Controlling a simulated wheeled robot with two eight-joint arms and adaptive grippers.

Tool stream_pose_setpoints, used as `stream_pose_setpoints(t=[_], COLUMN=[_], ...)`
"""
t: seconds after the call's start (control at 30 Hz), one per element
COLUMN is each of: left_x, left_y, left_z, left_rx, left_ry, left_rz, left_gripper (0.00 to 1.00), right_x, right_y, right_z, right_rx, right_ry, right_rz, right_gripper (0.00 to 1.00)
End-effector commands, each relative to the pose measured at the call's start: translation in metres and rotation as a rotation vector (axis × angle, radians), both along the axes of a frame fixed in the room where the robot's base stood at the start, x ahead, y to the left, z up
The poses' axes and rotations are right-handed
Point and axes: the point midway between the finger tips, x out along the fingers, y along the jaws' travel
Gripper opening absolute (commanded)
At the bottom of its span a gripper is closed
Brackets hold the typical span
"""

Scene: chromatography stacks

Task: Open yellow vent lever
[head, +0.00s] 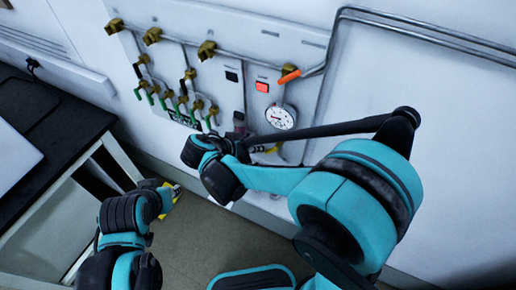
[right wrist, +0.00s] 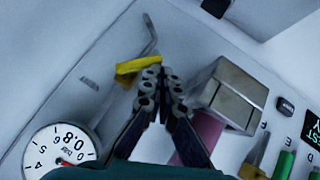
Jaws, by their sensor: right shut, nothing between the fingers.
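The yellow vent lever (right wrist: 135,68) lies on the wall panel in the right wrist view, by a bent thin metal pipe. In the head view a yellow bit (head: 272,149) shows below the gauge, partly hidden by my right arm. My right gripper (right wrist: 161,72) is shut and empty. Its tips appear right beside the lever's end; whether they touch it I cannot tell. In the head view my right gripper (head: 240,143) is largely hidden at the panel's lower edge. My left gripper (head: 166,192) is low at the left, away from the panel; its fingers are unclear.
A round pressure gauge (head: 280,117) is near the lever, also in the right wrist view (right wrist: 62,150). A metal block (right wrist: 233,95) with a pink cylinder (right wrist: 200,138) sits close beside my right fingers. Green-handled valves (head: 180,105) and an orange handle (head: 289,76) are nearby. A black-topped bench (head: 75,112) stands left.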

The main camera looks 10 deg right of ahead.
Motion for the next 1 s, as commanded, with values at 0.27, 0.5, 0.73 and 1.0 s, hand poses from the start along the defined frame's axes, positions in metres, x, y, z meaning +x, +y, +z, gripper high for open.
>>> stream_pose_setpoints(t=[0.27,0.5,0.73,1.0], left_x=[0.000,0.000,0.000,0.000], left_y=[0.000,0.000,0.000,0.000], left_z=[-0.013,-0.020,-0.024,-0.026], left_rx=[0.000,0.000,0.000,0.000], left_ry=[0.000,0.000,0.000,0.000], left_rz=[0.000,0.000,0.000,0.000], left_gripper=[0.31,0.31,0.31,0.31], right_x=[-0.001,-0.004,-0.006,-0.007], right_y=[-0.002,-0.005,-0.008,-0.009], right_z=[-0.014,-0.022,-0.027,-0.029], right_rx=[0.001,0.001,0.001,0.001], right_ry=[-0.001,-0.001,-0.001,-0.001], right_rz=[0.000,0.000,0.000,0.000], right_gripper=[0.00,0.00,0.00,0.00])
